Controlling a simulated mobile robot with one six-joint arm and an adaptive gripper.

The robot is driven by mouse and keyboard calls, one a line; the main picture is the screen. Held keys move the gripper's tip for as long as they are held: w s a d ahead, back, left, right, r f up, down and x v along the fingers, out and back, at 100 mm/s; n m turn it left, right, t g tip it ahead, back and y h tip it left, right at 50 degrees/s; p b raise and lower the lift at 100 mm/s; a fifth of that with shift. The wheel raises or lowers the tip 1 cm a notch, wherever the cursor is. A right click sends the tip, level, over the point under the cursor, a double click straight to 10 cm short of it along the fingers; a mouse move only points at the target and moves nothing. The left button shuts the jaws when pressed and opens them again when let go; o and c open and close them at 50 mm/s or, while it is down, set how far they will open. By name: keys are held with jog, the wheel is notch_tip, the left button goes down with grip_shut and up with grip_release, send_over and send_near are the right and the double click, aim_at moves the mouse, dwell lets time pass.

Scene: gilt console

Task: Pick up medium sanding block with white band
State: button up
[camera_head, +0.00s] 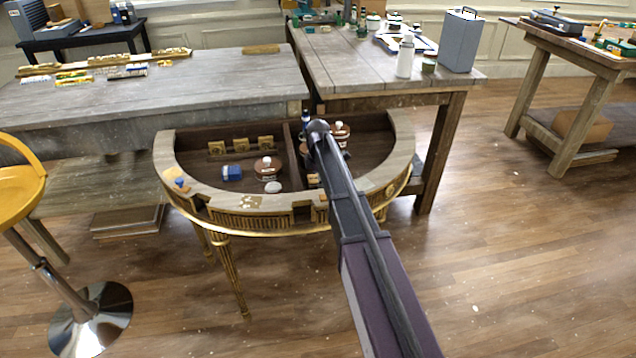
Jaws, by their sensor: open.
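A blue block (232,173) with a pale patch at its left end lies on the floor of the left compartment of the half-round console (165,165). It looks like the sanding block with the white band, but it is too small here to be sure. My gripper (316,150) is over the middle of the console, near its divider, to the right of the blue block and apart from it. The gripper is open. My own arm covers much of it, and its fingers are hard to make out.
A reddish-brown round tin (267,168) and a pale oval piece (273,187) lie right of the block. Gilt pieces (240,145) stand behind it. The console's raised rim and divider (292,160) bound the compartment. A small blue and orange item (181,184) sits on the rim.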

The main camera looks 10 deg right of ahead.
jog(key=c, duration=1.2)
jog(key=shift+r, duration=0.25)
notch_tip(320, 180, up, 10)
jog(key=p, duration=1)
jog(key=shift+f, duration=0.2)
jog(key=o, duration=0.4)
jog(key=shift+c, duration=0.8)
